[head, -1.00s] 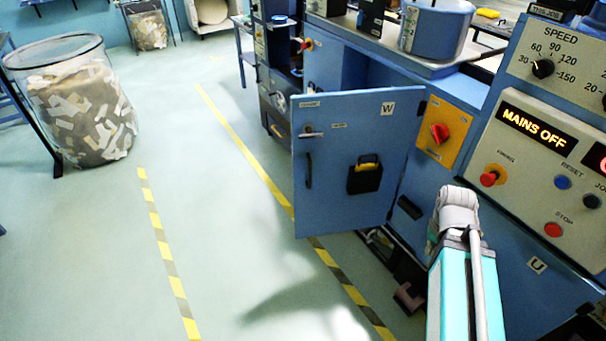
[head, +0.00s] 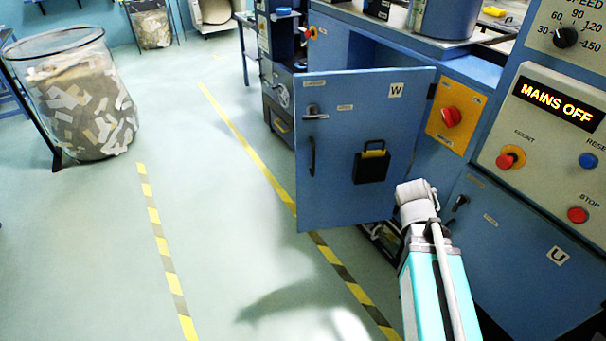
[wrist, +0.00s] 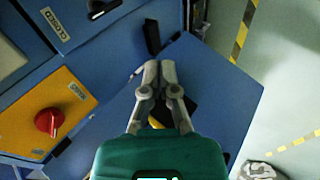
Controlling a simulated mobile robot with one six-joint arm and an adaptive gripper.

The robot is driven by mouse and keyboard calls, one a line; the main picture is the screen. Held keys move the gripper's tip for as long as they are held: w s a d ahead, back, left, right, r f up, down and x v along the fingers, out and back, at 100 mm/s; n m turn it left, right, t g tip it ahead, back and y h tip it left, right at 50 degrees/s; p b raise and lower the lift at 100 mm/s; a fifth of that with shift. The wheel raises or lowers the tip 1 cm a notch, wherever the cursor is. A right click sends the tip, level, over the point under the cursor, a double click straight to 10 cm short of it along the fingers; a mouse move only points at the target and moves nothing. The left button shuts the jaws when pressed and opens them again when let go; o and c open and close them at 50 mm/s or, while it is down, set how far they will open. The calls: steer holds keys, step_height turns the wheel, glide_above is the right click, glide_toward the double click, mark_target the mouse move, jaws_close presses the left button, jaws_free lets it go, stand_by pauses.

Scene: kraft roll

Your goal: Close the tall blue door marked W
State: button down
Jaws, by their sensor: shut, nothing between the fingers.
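The blue door marked W (head: 335,205) stands open in the head view, swung out from the machine into the aisle. Its hinge side is at the right, beside the orange panel. It carries a latch handle (head: 314,112), a long pull (head: 312,156) and a black holder (head: 371,168) with a yellow item. In the wrist view the door (wrist: 225,85) fills the middle and right. My gripper (wrist: 158,68) is shut and empty in front of the door and partly hides the black holder. I cannot tell whether it touches the door. The head view shows my arm, not the fingertips.
The orange panel with a red knob (head: 451,117) sits beside the hinge. A control console (head: 545,130) reading MAINS OFF stands at right, above the door marked U (head: 530,285). A mesh bin of scraps (head: 80,105) stands far left. The striped floor aisle is clear.

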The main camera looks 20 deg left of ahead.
steer(key=w+a+f+n+t+y+b, duration=0.1)
steer(key=w+a+n+t+b, duration=0.35)
steer(key=a+n, duration=0.3)
steer(key=w+a+f+n+t+y+b, duration=0.1)
steer(key=w+a+n+t+y+b, duration=0.15)
steer(key=a+n+t+b, duration=0.35)
steer(key=s+a+f+n+y+b, duration=0.1)
steer(key=a+n+y+b, duration=0.1)
steer(key=a+n, duration=0.4)
steer(key=s+a+f+n+y+b, duration=0.1)
steer(key=s+a+n+y+b, duration=0.1)
steer(key=a+n, duration=0.4)
steer(key=s+a+n+g+y+b, duration=0.1)
steer(key=a+n+y+b, duration=0.2)
steer(key=a+n+y, duration=0.2)
steer(key=a+n, duration=0.2)
steer(key=a, duration=0.2)
steer(key=shift+s+a+f, duration=0.15)
steer(key=shift+a+f, duration=0.1)
steer(key=shift+f, duration=0.15)
